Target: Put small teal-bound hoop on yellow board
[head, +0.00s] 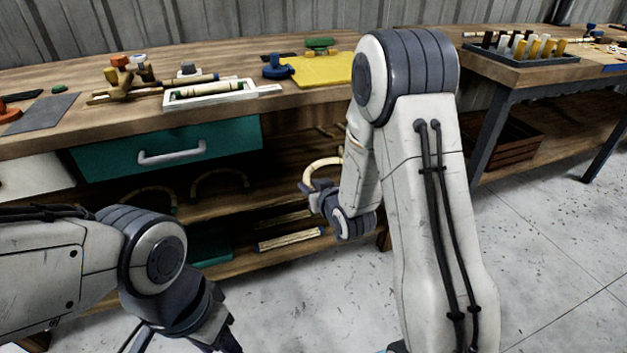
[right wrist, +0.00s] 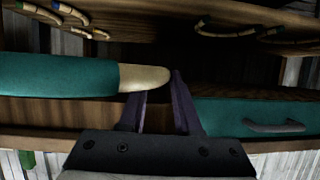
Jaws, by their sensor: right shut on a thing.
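My right gripper (head: 312,190) is shut on a pale curved hoop (head: 322,163), held in front of the open shelves below the bench top. In the right wrist view, a teal-bound piece with a rounded cream end (right wrist: 145,78) reaches in from the left to the fingers (right wrist: 160,100). The rest of the hoop is outside that view. The yellow board (head: 325,70) lies on the bench top, above and behind the gripper in the head view. My left gripper (head: 215,332) is low at the bottom edge, partly cut off, and its opening is unclear.
Other hoops (head: 220,180) stand on the shelf, and some show in the right wrist view (right wrist: 230,30). A blue clamp-like object (head: 277,68) and a green one (head: 320,43) are by the board. A white tray (head: 210,95) lies left. The teal drawer (head: 165,148) is below.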

